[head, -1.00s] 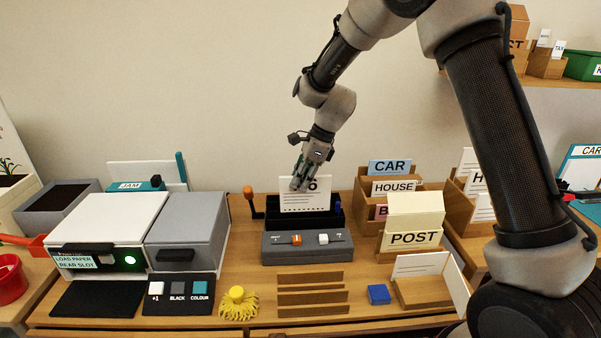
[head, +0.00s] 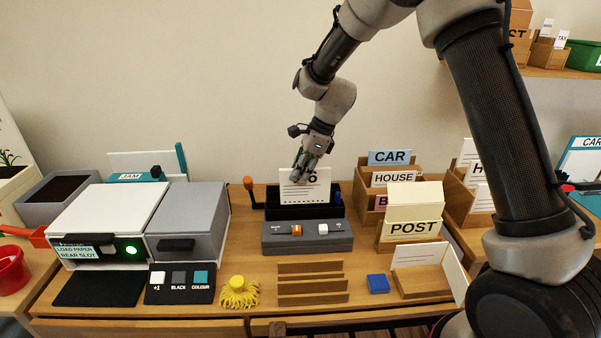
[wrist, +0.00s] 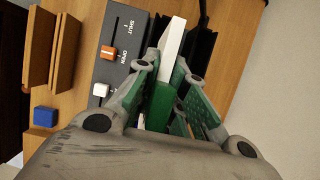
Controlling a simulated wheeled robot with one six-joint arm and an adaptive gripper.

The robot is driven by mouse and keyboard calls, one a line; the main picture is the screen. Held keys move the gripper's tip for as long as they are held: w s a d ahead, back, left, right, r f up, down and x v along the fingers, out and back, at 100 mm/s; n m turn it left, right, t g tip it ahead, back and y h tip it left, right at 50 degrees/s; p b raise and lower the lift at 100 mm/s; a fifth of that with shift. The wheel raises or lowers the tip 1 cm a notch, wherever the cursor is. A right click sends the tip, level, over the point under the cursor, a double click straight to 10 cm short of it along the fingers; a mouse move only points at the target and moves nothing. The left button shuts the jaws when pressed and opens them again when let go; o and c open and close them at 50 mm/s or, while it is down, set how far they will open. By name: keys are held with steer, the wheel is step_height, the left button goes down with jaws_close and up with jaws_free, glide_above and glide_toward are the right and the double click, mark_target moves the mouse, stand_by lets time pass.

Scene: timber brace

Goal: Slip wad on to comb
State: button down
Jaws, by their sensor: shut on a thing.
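My gripper (head: 303,172) is shut on the wad (head: 305,188), a white stack of paper with printed lines and a row of dark marks along its lower edge. The wad stands upright above the black comb machine (head: 331,205); its lower edge is at the machine's slot, and I cannot tell whether it touches the comb. The comb itself cannot be made out. In the wrist view the wad (wrist: 172,42) shows edge-on between the green finger pads, beside the machine's grey panel (wrist: 128,22), which has an orange slider (wrist: 107,53) and a white slider (wrist: 101,89).
An orange-knobbed lever (head: 248,184) stands at the machine's left. The grey and white printer (head: 110,220) is further left. Wooden card boxes marked POST (head: 414,229) and HOUSE (head: 393,179) stand right.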

steer(key=shift+f, duration=0.2)
steer(key=shift+f, duration=2.55)
steer(key=c, duration=0.9)
jaws_free()
steer(key=shift+r, duration=4)
